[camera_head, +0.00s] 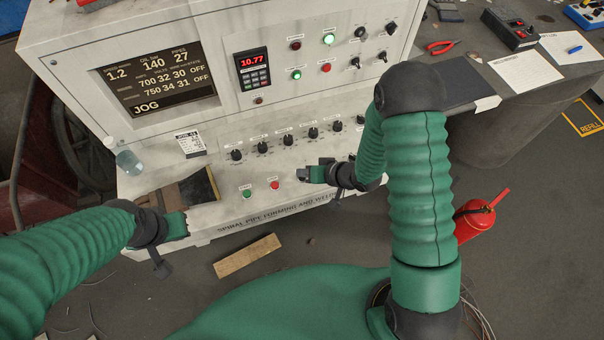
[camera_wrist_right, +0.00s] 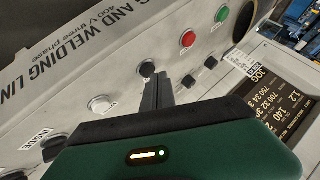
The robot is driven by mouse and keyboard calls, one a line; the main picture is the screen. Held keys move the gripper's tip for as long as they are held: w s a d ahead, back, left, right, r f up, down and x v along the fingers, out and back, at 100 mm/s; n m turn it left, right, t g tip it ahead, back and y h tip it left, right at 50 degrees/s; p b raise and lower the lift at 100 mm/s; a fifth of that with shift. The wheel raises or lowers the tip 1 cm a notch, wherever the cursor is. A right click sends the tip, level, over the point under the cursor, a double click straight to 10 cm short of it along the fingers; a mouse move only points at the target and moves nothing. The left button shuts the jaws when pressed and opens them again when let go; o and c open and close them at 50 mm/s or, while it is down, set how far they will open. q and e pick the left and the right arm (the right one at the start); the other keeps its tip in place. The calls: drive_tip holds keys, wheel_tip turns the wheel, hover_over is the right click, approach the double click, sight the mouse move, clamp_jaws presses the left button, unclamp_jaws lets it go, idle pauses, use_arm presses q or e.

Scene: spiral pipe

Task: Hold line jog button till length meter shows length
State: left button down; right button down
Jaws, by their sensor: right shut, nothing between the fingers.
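The control panel (camera_head: 158,140) carries a meter (camera_head: 253,62) with red digits reading 10.77, and a dark screen (camera_head: 160,80) showing JOG. My right gripper (camera_head: 304,174) is shut and empty, low over the panel's front strip, right of the red button (camera_head: 275,185) and green button (camera_head: 247,192). In the right wrist view its fingers (camera_wrist_right: 158,82) end beside a black button (camera_wrist_right: 147,68); contact cannot be told. A white button (camera_wrist_right: 100,104) lies left of them. The jog label is not readable. My left gripper (camera_head: 180,226) is at the panel's lower left, its fingers unclear.
A row of black knobs (camera_head: 287,139) runs above the front strip. A glass (camera_head: 128,163) and a dark, yellow-edged object (camera_head: 200,185) are at the panel's left. A wooden block (camera_head: 247,256) and a red extinguisher (camera_head: 474,217) are on the floor. A side table with papers (camera_head: 527,75) stands right.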

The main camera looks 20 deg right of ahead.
drive_tip(key=shift+d+r, duration=0.1)
drive_tip(key=shift+r, duration=0.35)
wheel_tip(320, 180, up, 5)
drive_tip(key=p, duration=0.5)
drive_tip(key=shift+r+p, duration=0.15)
drive_tip(key=shift+p, duration=0.15)
idle(2.2)
